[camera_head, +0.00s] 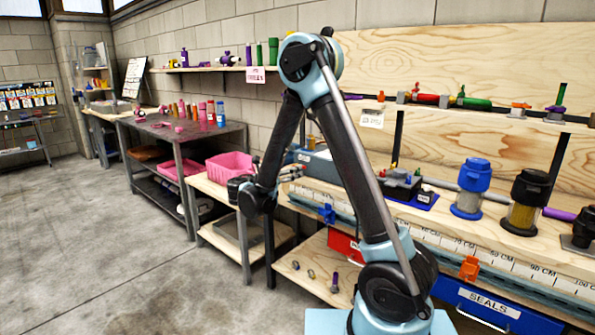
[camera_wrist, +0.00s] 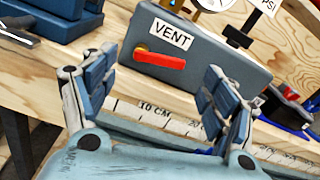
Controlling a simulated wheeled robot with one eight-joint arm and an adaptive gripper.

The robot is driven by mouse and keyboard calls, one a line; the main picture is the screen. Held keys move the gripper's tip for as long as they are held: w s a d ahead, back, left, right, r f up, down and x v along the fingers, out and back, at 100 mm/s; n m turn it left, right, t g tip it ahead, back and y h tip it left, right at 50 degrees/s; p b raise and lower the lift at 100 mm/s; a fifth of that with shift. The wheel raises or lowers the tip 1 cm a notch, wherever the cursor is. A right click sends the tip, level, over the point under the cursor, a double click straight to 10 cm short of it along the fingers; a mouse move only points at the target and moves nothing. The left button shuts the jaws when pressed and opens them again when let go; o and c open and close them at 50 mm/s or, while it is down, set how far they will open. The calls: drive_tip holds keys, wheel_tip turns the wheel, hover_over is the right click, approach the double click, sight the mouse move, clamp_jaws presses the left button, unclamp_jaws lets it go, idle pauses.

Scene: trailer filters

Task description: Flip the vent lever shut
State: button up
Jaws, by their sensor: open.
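The red vent lever (camera_wrist: 160,59) lies nearly level across the front face of a grey-blue box (camera_wrist: 238,76), just below a white VENT label (camera_wrist: 170,34). My gripper (camera_wrist: 158,72) is open and empty, with one finger to the left of the lever and one to the right. The fingers appear in front of the box; I cannot tell how far, and no contact shows. In the head view my gripper (camera_head: 297,172) is small and beside the box (camera_head: 322,166), which is partly behind my arm. The lever cannot be made out there.
A ruler strip (camera_wrist: 150,110) runs along the bench edge below the box. A dark blue object (camera_wrist: 55,18) stands left of the box, and a gauge (camera_wrist: 212,4) is above it. Blue and black canisters (camera_head: 471,190) stand farther right. A pink bin (camera_head: 230,166) is left.

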drive_tip(key=shift+x, duration=2.5)
drive_tip(key=c, duration=1.1)
